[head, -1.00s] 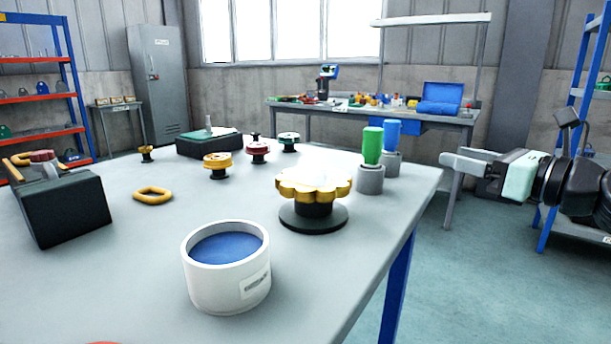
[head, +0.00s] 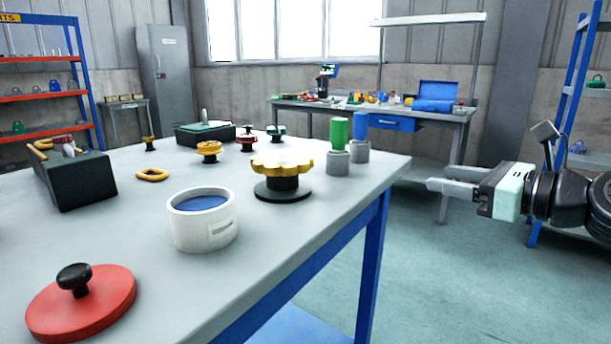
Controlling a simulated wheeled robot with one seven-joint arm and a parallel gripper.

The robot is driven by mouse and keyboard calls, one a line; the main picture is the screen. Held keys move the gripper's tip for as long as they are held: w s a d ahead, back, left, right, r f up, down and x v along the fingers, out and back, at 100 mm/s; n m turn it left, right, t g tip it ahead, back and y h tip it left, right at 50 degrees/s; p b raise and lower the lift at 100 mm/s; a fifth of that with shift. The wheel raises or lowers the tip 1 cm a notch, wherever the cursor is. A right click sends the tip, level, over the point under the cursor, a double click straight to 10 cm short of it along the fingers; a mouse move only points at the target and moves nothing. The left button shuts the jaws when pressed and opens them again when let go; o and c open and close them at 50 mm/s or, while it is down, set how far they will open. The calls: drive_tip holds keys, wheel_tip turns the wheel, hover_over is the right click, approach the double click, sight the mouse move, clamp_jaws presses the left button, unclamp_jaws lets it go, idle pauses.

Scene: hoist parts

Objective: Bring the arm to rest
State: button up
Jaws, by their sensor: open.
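My gripper (head: 452,188) is at the right of the head view, held out in the air to the right of the grey table (head: 130,231). Its fingers point left, toward the table's right edge, and are apart from it. Nothing shows between the fingers, and they are open. My arm behind it runs off the right edge of the picture.
On the table stand a white pot with blue inside (head: 202,219), a red lid with a black knob (head: 81,303), a gold scalloped wheel (head: 282,167), a green-topped cylinder (head: 338,146) and a black block (head: 74,182). Floor (head: 455,280) below my gripper is clear.

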drive_tip(key=s+a+f+n+g+h, duration=0.1)
drive_tip(key=s+a+f+n+g, duration=0.4)
drive_tip(key=f, duration=0.3)
drive_tip(key=s+a+f+n+g+h, duration=0.1)
drive_tip(key=s+a+f+n+g, duration=0.25)
drive_tip(key=a+f+n, duration=0.35)
drive_tip(key=s+d+f+n+g+h, duration=0.1)
drive_tip(key=s+f+n+g+h, duration=0.45)
drive_tip(key=s+n, duration=0.55)
drive_tip(key=s+d+r+n+t+h, duration=0.1)
drive_tip(key=s+r+n+h, duration=0.35)
drive_tip(key=n, duration=0.65)
wheel_tip(320, 180, up, 28)
drive_tip(key=s+y+p, duration=0.1)
drive_tip(key=p, duration=2.7)
drive_tip(key=shift+s+r+y, duration=0.15)
drive_tip(key=shift+r+y, duration=0.1)
drive_tip(key=shift+y, duration=0.05)
